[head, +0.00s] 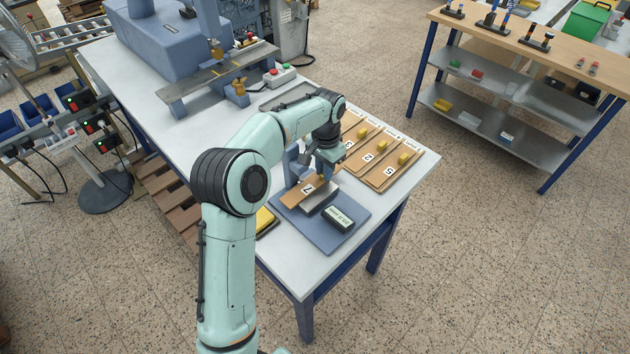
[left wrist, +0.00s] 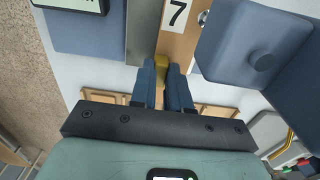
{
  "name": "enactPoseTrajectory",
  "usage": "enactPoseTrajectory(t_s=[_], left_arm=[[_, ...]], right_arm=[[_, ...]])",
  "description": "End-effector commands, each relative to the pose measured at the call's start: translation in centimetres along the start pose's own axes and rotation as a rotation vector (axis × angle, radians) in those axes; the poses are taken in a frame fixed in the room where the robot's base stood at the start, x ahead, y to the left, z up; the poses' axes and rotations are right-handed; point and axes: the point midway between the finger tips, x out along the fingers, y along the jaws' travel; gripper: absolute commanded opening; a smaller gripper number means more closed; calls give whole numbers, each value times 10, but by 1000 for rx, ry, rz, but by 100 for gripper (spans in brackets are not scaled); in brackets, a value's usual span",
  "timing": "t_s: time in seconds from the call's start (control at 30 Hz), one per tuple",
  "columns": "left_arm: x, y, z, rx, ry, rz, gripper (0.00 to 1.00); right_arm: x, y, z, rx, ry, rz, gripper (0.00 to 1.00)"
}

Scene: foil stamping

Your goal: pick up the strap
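The strap (head: 318,182) is a flat tan strip with a white "7" label and a small yellow grip block. It is at the blue-grey fixture plate (head: 345,200), beside a grey metal block. In the left wrist view the strap (left wrist: 179,48) runs away from my fingers. My left gripper (left wrist: 164,72) points at its near end, with the two blue fingers close on both sides of the yellow block. They look shut on it; the contact itself is partly hidden. I cannot tell whether the strap is lifted. My right gripper is not in view.
Several other tan strips with yellow blocks lie on the table's right side, including one labelled "5" (head: 388,172). A dark display box (head: 339,218) stands on the plate's front. A blue rounded fixture part (left wrist: 240,45) stands close right of my fingers in the wrist view.

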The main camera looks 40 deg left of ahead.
Motion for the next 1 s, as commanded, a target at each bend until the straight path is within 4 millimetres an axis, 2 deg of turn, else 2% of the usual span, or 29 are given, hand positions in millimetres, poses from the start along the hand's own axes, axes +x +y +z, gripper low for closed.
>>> enactPoseTrajectory(t_s=[0.27, 0.4, 0.63, 1.0], left_arm=[[-2, 0, 0, 0, 1, 0, 0], [-16, 0, -1, -1, 4, -1, 0], [-10, 43, 1, 5, -1, 0, 0], [-104, 40, -2, 0, 8, -1, 0]], right_arm=[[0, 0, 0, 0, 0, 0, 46], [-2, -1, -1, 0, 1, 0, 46], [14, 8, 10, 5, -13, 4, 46], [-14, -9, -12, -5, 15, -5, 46]])
